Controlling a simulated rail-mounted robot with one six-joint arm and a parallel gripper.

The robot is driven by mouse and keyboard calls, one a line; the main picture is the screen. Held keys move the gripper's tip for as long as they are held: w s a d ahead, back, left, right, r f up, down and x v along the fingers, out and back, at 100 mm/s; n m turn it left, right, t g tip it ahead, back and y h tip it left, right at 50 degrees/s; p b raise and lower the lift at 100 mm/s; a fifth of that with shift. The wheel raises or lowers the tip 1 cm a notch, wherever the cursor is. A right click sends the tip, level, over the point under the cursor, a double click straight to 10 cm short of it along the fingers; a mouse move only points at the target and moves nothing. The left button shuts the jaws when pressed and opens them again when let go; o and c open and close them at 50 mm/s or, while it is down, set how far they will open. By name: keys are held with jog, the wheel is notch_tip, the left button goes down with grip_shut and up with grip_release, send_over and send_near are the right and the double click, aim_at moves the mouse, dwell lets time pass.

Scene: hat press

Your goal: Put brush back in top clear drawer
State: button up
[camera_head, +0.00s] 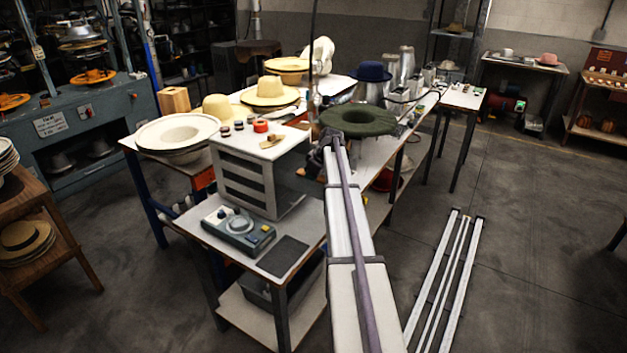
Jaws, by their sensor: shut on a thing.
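A white drawer unit (257,201) with dark, see-through-looking drawer fronts stands on the near table. Its top drawer (240,168) is the uppermost dark band; I cannot tell how far open it is. My arm reaches away from the camera, and its dark end with my gripper (327,142) is just right of the unit, at about the height of its top. The fingers are largely hidden by the arm's end. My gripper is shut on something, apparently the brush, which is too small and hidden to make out. A small tan piece (271,142) lies on the unit's top.
A grey-blue device (238,231) and a dark flat pad (283,256) lie before the unit. A red tin (261,126) and several small jars sit on top. A dark green hat (357,121) is just beyond my gripper. Straw hats stand behind. Floor to the right is mostly open.

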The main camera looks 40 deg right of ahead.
jog(key=shift+f, duration=0.25)
jog(key=o, duration=0.8)
jog(key=shift+o, duration=0.2)
jog(key=shift+r, duration=0.1)
jog(key=p+v, duration=1.1)
jog(key=v, duration=0.1)
jog(key=shift+r, duration=0.2)
jog(key=shift+w, duration=0.1)
